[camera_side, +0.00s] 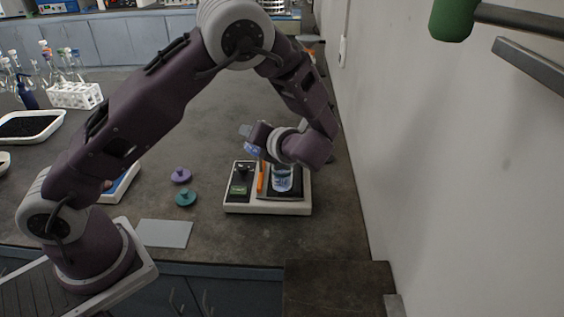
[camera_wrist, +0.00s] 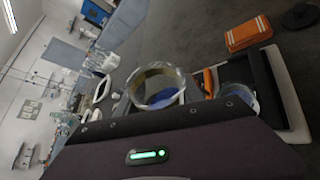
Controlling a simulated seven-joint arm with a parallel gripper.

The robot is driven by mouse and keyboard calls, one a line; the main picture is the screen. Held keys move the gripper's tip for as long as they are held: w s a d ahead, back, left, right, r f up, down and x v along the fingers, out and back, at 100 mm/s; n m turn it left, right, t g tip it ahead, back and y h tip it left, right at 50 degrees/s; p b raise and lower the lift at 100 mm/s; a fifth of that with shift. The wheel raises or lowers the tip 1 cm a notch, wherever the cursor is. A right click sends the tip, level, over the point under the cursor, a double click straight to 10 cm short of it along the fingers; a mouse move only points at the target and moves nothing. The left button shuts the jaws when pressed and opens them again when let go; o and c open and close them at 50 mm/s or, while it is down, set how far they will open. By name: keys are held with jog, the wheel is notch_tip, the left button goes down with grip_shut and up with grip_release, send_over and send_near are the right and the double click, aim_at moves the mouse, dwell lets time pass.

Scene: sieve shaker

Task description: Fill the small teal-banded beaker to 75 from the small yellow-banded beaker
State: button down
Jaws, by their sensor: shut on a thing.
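My gripper (camera_side: 262,140) is shut on the yellow-banded beaker (camera_wrist: 158,84), which holds blue liquid. In the side view this beaker (camera_side: 250,148) is tilted, up and left of a second clear beaker (camera_side: 282,181). The second beaker stands upright on the dark plate of a white-and-black device (camera_side: 242,208) and holds blue liquid. It also shows partly in the wrist view (camera_wrist: 238,97), behind my gripper's body. I cannot make out its band or its fill mark. No stream of liquid between the beakers is visible. My fingertips are mostly hidden.
An orange-handled tool (camera_side: 261,176) lies beside the standing beaker. A purple lid (camera_side: 181,176), a teal lid (camera_side: 186,197) and a grey mat (camera_side: 165,233) lie left of the device. A wall (camera_side: 400,150) rises at the right.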

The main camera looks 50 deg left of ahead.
jog(key=shift+s+a+f+n+t+h+p, duration=0.15)
jog(key=shift+s+a+f+n+t+h, duration=0.2)
jog(key=shift+s+n+t, duration=0.3)
jog(key=shift+s+a+f+n+t+h+p, duration=0.1)
jog(key=shift+s+a+f+n+t+p, duration=0.1)
jog(key=shift+s+f+n+t, duration=0.45)
jog(key=shift+s+a+f+n+t+h+p, duration=0.25)
jog(key=shift+s+n, duration=0.4)
jog(key=shift+n, duration=0.35)
jog(key=shift+d, duration=0.1)
jog(key=shift+r, duration=0.1)
jog(key=w+r+m+g, duration=0.1)
jog(key=w+d+r+m+g+y, duration=0.1)
jog(key=w+m, duration=0.1)
jog(key=w+r+m+g, duration=0.1)
jog(key=m, duration=0.1)
jog(key=shift+w+d+r+g+y, duration=0.1)
jog(key=shift+w+d+g+y, duration=0.05)
jog(key=shift+d+g+y, duration=0.2)
jog(key=shift+w+f+m, duration=0.1)
jog(key=shift+f+m, duration=0.15)
jog(key=shift+m, duration=0.25)
dwell(1.1)
